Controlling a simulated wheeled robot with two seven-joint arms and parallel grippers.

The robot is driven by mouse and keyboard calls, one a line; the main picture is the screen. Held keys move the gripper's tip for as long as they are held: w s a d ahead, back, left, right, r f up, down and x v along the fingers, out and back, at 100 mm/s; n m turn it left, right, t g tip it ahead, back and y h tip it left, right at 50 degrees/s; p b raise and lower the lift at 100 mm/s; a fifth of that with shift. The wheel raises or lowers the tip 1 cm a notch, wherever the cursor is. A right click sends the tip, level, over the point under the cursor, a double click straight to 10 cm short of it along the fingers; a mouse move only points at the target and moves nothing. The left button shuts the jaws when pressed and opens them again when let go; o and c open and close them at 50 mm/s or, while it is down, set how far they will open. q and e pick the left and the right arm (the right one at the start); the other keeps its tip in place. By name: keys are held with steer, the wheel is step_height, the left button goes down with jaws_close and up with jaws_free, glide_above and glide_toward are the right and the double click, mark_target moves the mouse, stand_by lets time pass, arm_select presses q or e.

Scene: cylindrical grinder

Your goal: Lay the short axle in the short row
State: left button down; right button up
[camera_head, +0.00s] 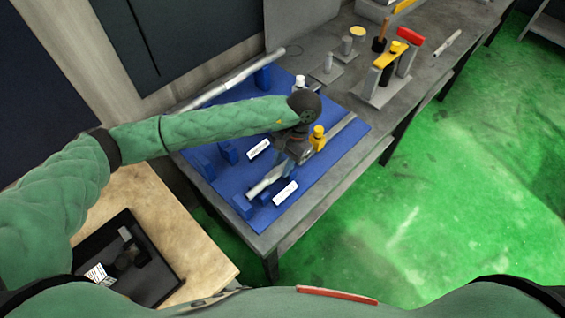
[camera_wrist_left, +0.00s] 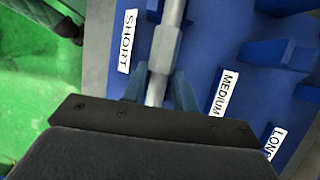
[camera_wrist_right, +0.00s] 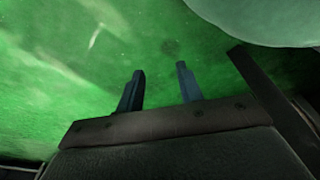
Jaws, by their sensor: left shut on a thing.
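My left gripper (camera_head: 285,168) is shut on a grey metal axle (camera_head: 264,182) over the blue board (camera_head: 225,185). In the left wrist view, the axle (camera_wrist_left: 171,40) runs between the fingers (camera_wrist_left: 158,92), beside the SHORT label (camera_wrist_left: 127,40) and apart from the MEDIUM label (camera_wrist_left: 221,95). Its near end in the head view is close to low blue blocks (camera_head: 242,206). I cannot tell whether it touches them. My right gripper (camera_wrist_right: 160,85) is open and empty above the green floor.
A long grey bar (camera_head: 235,78) lies along the board's back edge, by a blue block (camera_head: 262,77). A yellow-topped part (camera_head: 318,138) is right of my left gripper. Several upright parts, including a red-topped one (camera_head: 408,50), stand farther right. A black tray (camera_head: 125,260) is at left.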

steer(key=shift+a+r, duration=0.15)
arm_select(q)
steer(key=shift+f+b, duration=0.15)
steer(key=shift+b, duration=0.2)
arm_select(e)
steer(key=shift+w+a+r, duration=0.2)
steer(key=shift+w, duration=0.2)
steer(key=shift+w+a+r, duration=0.2)
steer(key=shift+w, duration=0.2)
steer(key=shift+w+a+r, duration=0.1)
steer(key=shift+w+r, duration=0.05)
arm_select(q)
steer(key=shift+f, duration=0.1)
steer(key=shift+b, duration=0.3)
arm_select(e)
steer(key=shift+s+r, duration=0.2)
steer(key=shift+s, duration=0.1)
arm_select(q)
steer(key=shift+f, duration=0.1)
arm_select(e)
steer(key=shift+s, duration=0.1)
